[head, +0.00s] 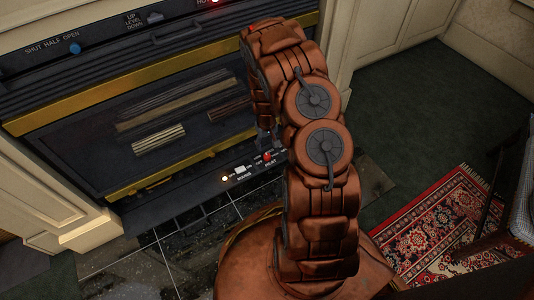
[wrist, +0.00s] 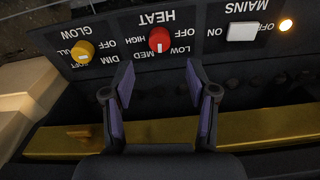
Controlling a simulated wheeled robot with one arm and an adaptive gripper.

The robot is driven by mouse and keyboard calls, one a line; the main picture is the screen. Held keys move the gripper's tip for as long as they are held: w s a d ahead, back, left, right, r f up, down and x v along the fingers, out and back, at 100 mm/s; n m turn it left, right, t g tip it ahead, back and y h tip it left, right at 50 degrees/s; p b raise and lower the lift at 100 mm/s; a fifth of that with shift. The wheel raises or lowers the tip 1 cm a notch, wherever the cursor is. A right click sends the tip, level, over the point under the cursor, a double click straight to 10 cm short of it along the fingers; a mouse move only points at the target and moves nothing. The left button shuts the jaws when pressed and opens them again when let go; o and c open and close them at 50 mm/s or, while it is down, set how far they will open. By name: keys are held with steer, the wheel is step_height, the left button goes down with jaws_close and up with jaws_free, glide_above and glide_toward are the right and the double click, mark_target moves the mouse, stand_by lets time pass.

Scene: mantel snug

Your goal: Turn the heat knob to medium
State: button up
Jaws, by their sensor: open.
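The red heat knob (wrist: 159,38) sits on a dark control panel in the wrist view, under the upside-down word HEAT. HIGH, LOW, MED and OFF are printed around it. A pale mark on the knob faces the picture's bottom, roughly between LOW and MED; its exact setting is hard to tell. My gripper (wrist: 160,75) is open, its two fingers apart, with the knob in line with the gap just beyond the tips. Nothing is between the fingers. In the head view the knob (head: 267,157) shows small beside my gripper (head: 265,139), which my arm partly hides.
A yellow glow knob (wrist: 82,52) is left of the heat knob in the wrist view. A white mains switch (wrist: 242,32) and a lit lamp (wrist: 287,25) are to the right. A brass bar (wrist: 265,124) runs below. A patterned rug (head: 440,225) lies on the floor.

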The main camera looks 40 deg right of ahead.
mark_target(266, 156)
steer(key=shift+f+b, duration=1.55)
steer(key=shift+f, duration=2.35)
steer(key=shift+c, duration=0.2)
jaws_close()
steer(key=shift+a, duration=0.1)
steer(key=shift+m+p, duration=0.35)
steer(key=shift+m, duration=0.35)
steer(key=shift+a+m+h+b, duration=0.1)
steer(key=shift+m+h+b, duration=0.3)
steer(key=shift+m, duration=1.3)
